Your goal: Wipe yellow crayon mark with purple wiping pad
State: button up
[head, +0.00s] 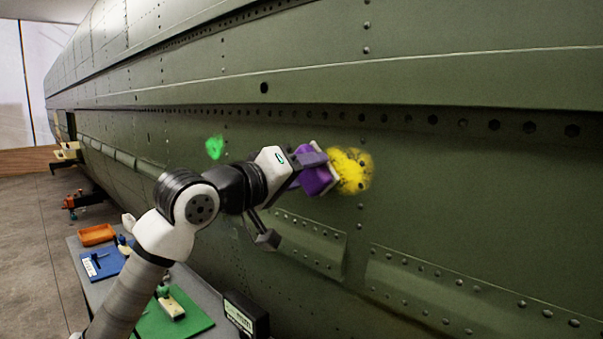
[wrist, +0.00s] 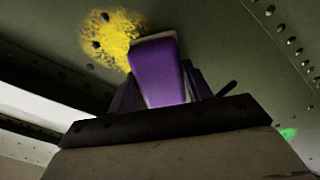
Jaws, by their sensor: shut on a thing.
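The yellow crayon mark (head: 354,171) is a rough round patch on the green fuselage skin (head: 430,205). It also shows in the wrist view (wrist: 106,36), beside and behind the pad. The purple wiping pad (head: 315,180) has a pale face turned to the skin, at the left edge of the mark. My gripper (head: 308,172) is shut on the purple pad; in the wrist view the pad (wrist: 157,75) stands up between the two dark fingers. The pad's face looks very close to the skin; I cannot tell whether it touches. The pad hides part of the mark.
A green mark (head: 214,147) is on the skin to the left. Below stands a grey table (head: 205,296) with an orange tray (head: 97,235), a blue mat (head: 103,264), a green mat (head: 193,318) and a black box (head: 246,315). Rivets and raised panels (head: 440,285) line the lower skin.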

aim_at(320, 176)
jog(key=shift+w+d, duration=0.25)
jog(key=shift+s+d+f+b, duration=0.15)
jog(key=shift+s+d+b, duration=0.5)
jog(key=shift+s+b, duration=0.2)
jog(key=shift+s+d+b, duration=0.5)
jog(key=shift+s+d, duration=0.05)
jog(key=shift+s+d+b, duration=1.45)
jog(key=shift+s+d, duration=0.15)
jog(key=shift+d, duration=0.2)
jog(key=shift+s+d+b, duration=0.7)
jog(key=shift+s+d, duration=0.05)
jog(key=shift+s, duration=0.05)
jog(key=shift+w+a+p, duration=0.45)
jog(key=shift+w+a, duration=0.7)
jog(key=shift+a, duration=0.15)
jog(key=shift+w+a+p, duration=0.9)
jog(key=shift+w+a, duration=1.55)
jog(key=shift+w, duration=0.2)
jog(key=shift+r, duration=0.2)
